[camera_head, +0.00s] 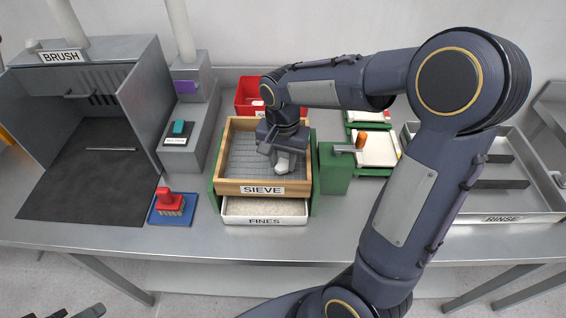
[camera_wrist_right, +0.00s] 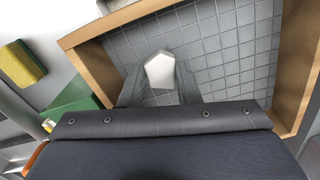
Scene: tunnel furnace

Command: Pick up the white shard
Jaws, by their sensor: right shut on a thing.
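The white shard (camera_head: 283,163) is inside the wooden frame of the sieve (camera_head: 234,187), over its grey mesh. My right gripper (camera_head: 281,158) reaches down into the sieve and is shut on the shard. In the right wrist view the pale, angular shard (camera_wrist_right: 160,70) sits between the two grey fingers (camera_wrist_right: 160,88), with the tiled-looking mesh behind it. I cannot tell whether the shard still touches the mesh. Dark parts at the bottom left edge of the head view look like my left gripper (camera_head: 76,311), mostly cut off.
A fines drawer (camera_head: 264,208) is below the sieve. A red bin (camera_head: 246,97) stands behind it. A green block (camera_head: 335,168) and a rinse tray (camera_head: 520,210) are on the right. A red-handled brush (camera_head: 169,202) and a grey brush hood (camera_head: 140,110) are on the left.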

